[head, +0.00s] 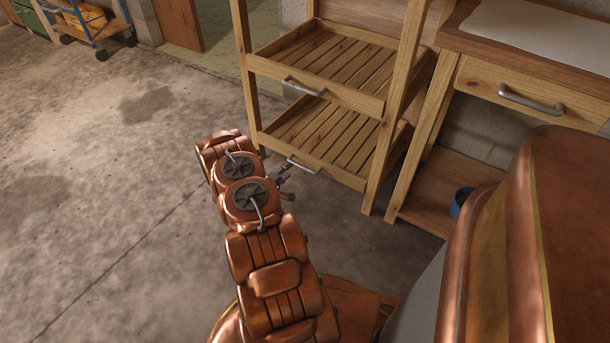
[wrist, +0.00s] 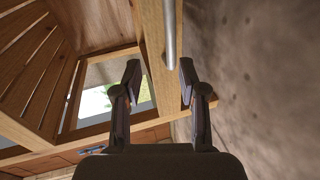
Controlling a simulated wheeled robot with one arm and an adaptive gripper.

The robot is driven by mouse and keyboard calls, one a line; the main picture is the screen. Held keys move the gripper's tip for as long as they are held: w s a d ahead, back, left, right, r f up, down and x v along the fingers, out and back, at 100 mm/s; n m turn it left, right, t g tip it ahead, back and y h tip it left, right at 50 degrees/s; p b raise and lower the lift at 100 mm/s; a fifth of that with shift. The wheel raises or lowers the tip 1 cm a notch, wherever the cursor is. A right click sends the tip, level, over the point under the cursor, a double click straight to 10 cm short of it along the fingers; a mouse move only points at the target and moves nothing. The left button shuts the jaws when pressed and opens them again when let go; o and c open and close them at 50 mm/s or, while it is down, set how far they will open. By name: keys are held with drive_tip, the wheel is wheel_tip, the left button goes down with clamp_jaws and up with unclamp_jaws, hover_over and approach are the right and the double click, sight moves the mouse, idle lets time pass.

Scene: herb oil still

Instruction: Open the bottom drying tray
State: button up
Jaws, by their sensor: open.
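The bottom drying tray (head: 338,174) is a slatted wooden tray low in a wooden rack. Its front looks about level with the rack's legs. A grey metal bar handle (head: 304,165) is on its front rail. My gripper (head: 287,182) is low, just in front of this handle, partly hidden by my arm in the head view. In the wrist view my gripper (wrist: 160,68) is open and empty. The handle (wrist: 169,35) lies just beyond the fingertips, nearer the right finger, and runs along the wooden front rail (wrist: 153,35). I cannot see any contact.
Another slatted tray (head: 367,103) with its own handle is above. A wooden table (head: 470,75) with a handled drawer (head: 545,97) stands to the right. A blue cart (head: 98,25) is at the far left. The concrete floor (head: 110,200) to the left is clear.

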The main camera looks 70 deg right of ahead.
sight(304, 169)
drive_tip(key=shift+g, duration=0.6)
drive_tip(key=shift+s+d+f+b, duration=0.6)
drive_tip(key=shift+s+d, duration=0.2)
drive_tip(key=shift+d, duration=0.45)
drive_tip(key=shift+s+d+f+b, duration=0.6)
drive_tip(key=shift+s+d, duration=0.25)
drive_tip(key=shift+d, duration=0.4)
drive_tip(key=shift+s+d+f+b, duration=0.5)
drive_tip(key=shift+s+d+f, duration=0.25)
drive_tip(key=shift+d, duration=0.5)
clamp_jaws()
